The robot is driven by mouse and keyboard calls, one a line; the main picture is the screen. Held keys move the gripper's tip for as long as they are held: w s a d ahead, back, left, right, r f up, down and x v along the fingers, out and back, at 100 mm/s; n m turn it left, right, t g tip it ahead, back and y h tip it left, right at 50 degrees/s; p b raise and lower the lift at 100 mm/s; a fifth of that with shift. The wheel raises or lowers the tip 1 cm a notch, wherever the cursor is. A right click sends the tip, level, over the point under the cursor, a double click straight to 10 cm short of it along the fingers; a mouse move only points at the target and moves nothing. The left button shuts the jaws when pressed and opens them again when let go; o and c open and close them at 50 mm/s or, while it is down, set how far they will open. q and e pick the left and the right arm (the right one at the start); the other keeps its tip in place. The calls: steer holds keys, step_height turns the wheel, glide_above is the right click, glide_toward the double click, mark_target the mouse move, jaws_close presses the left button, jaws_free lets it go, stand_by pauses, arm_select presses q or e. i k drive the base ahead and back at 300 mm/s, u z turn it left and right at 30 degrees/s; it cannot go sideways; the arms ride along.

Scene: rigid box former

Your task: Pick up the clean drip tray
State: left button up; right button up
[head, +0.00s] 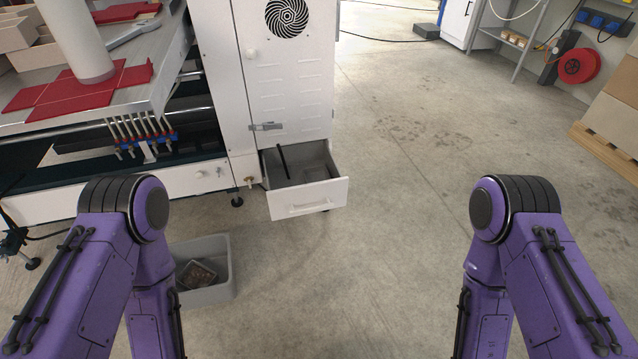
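I cannot clearly pick out a clean drip tray. An open white drawer (300,203) sticks out low at the front of the white machine cabinet. Inside it are a dark thin bar (283,162) and a faint grey rectangular shape (316,174) that I cannot identify. A grey bin (224,290) stands on the floor at the lower left, partly behind my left arm. A dark, brownish, dirty-looking flat piece (197,274) lies in it. Both my purple arms hang down at the sides of the view. Both grippers are outside the picture.
The machine's table (150,70) at the upper left holds red sheets (120,80), a wrench (132,33) and boxes. Concrete floor (400,200) is clear in the middle and right. A red hose reel (578,66) and a pallet (606,152) stand far right.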

mark_target(316, 173)
steer(key=z, duration=0.55)
steer(key=k, duration=0.65)
steer(key=z, duration=0.75)
steer(key=i, duration=1.85)
steer(key=u, duration=1.7)
steer(key=i, duration=1)
steer(key=u, duration=0.15)
